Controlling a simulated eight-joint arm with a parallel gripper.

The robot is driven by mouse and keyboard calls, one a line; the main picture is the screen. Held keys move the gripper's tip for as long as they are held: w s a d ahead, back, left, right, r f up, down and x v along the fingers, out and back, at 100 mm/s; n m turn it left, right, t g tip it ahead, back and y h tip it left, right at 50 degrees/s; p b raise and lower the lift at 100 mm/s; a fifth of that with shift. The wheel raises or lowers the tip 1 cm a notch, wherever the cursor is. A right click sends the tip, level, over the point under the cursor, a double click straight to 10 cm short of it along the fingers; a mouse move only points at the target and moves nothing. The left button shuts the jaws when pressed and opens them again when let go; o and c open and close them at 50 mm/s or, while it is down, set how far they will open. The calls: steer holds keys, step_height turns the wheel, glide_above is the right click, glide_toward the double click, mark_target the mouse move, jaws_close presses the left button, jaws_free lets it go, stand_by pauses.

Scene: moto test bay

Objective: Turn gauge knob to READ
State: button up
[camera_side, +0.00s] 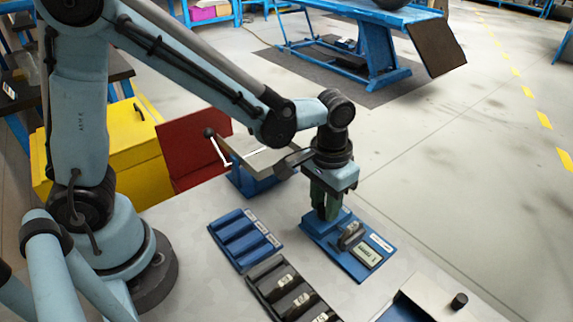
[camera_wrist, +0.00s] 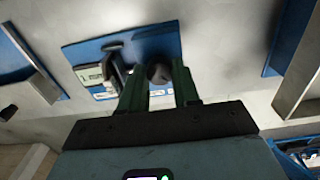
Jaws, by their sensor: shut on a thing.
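The gauge station is a blue plate (camera_side: 377,274) on the bench, with a small display (camera_side: 367,256) and a dark upright gauge part (camera_side: 350,236). My gripper (camera_side: 326,210) points down over the far left end of this plate. In the wrist view, the two green fingers of my gripper (camera_wrist: 161,84) stand on either side of a dark round knob (camera_wrist: 159,72) and are shut on it. The blue plate (camera_wrist: 165,44) and the display (camera_wrist: 92,74) also show there. Most of the knob is hidden by the fingers in the side view, and its pointer and any READ mark cannot be made out.
A blue slotted tray (camera_side: 243,240) and a dark tray (camera_side: 262,272) holding several parts lie left of the gauge plate. A metal-topped blue fixture (camera_side: 255,160) stands behind. A box with a black knob (camera_side: 459,301) is at the front right.

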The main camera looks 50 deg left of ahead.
mark_target(320, 206)
stand_by(0.4)
steer(key=o, duration=1.1)
steer(key=shift+c, duration=0.2)
step_height(320, 206, up, 12)
steer(key=shift+a, duration=0.2)
steer(key=s+a+f+t, duration=0.1)
steer(key=s+a+t, duration=0.1)
steer(key=a, duration=0.4)
steer(key=s+a+f+t, duration=0.1)
steer(key=s+a+t, duration=0.2)
steer(key=a+t, duration=0.2)
steer(key=shift+s+a+f, duration=0.15)
steer(key=shift+s+a, duration=0.15)
steer(key=shift+a, duration=0.1)
